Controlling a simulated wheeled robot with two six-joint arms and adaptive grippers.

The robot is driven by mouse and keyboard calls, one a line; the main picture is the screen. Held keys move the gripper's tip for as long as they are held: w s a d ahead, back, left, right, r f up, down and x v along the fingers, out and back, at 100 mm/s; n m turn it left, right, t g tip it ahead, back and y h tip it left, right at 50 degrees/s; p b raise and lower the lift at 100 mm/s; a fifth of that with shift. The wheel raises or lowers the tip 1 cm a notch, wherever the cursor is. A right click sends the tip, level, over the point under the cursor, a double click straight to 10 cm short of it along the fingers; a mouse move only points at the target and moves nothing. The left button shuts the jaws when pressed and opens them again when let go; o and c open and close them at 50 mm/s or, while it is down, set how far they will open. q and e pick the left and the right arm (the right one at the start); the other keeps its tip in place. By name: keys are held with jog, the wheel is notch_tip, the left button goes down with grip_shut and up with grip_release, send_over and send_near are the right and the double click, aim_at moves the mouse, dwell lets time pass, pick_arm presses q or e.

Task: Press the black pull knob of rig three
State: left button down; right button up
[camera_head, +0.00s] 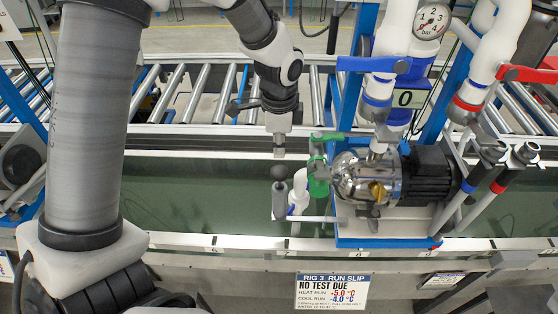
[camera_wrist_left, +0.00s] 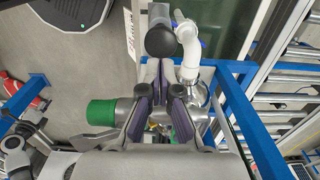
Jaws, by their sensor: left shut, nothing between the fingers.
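The black pull knob (camera_head: 279,172) stands on a grey body at the left end of rig three, beside the green valve part (camera_head: 318,178). My left gripper (camera_head: 279,153) points down just above the knob, shut and empty, with a small gap seeming to lie between them. In the left wrist view the dark round knob (camera_wrist_left: 162,40) shows ahead of the fingers (camera_wrist_left: 161,72). Rig three's slip (camera_head: 332,292) hangs on the front edge below the pump. My right gripper is not in view.
The shiny pump (camera_head: 365,178) with its black motor sits right of the knob on a blue base. White pipes, a blue lever (camera_head: 373,65), a red lever (camera_head: 528,74) and a gauge (camera_head: 432,21) rise above. A roller conveyor runs behind; the green surface (camera_head: 195,192) to the left is clear.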

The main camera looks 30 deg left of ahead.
pick_arm(q)
notch_tip(320, 180, up, 5)
jog(key=shift+w+f, duration=0.1)
jog(key=shift+w, duration=0.1)
dwell(1.4)
